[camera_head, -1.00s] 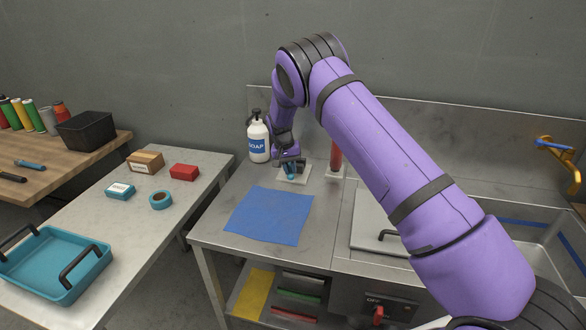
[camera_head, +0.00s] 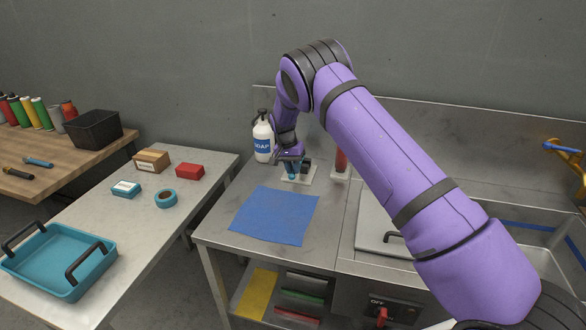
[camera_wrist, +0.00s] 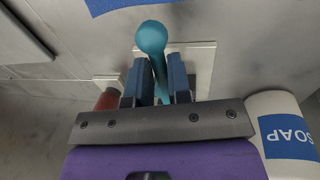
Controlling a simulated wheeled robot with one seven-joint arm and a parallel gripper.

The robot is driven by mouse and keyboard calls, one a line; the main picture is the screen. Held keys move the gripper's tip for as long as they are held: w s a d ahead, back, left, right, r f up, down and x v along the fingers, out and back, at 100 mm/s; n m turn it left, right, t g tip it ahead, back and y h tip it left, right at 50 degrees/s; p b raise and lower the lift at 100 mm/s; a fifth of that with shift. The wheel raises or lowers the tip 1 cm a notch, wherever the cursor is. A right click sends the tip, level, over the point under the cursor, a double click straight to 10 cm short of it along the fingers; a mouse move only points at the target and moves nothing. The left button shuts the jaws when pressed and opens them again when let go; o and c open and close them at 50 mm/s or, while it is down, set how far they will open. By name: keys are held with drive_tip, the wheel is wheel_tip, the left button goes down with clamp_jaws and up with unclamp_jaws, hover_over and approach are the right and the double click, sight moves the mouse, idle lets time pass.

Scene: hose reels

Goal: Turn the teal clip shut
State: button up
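The teal clip (camera_wrist: 151,37) has a round-ended lever that points away from my gripper in the wrist view. It sits on a small pale plate (camera_wrist: 205,60) on the steel counter; in the head view its teal end (camera_head: 292,177) shows just below my gripper. My gripper (camera_wrist: 159,72) has its two blue-grey fingers close on both sides of the lever's shaft, with almost no gap. In the head view my gripper (camera_head: 293,166) is low over the plate (camera_head: 312,172). The clip's base is mostly hidden by the fingers.
A white soap bottle (camera_head: 263,140) stands close left of my gripper. A red upright object (camera_head: 341,160) on a pale base stands close right. A blue cloth (camera_head: 272,215) lies in front. A lidded panel with a black handle (camera_head: 385,225) and a sink are further right.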

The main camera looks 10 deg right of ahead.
drive_tip(key=o, duration=0.3)
drive_tip(key=shift+o, duration=0.2)
drive_tip(key=shift+r, duration=0.1)
wheel_tip(320, 180, up, 10)
drive_tip(key=w+a, duration=0.1)
drive_tip(key=a, duration=0.1)
drive_tip(key=shift+r, duration=0.2)
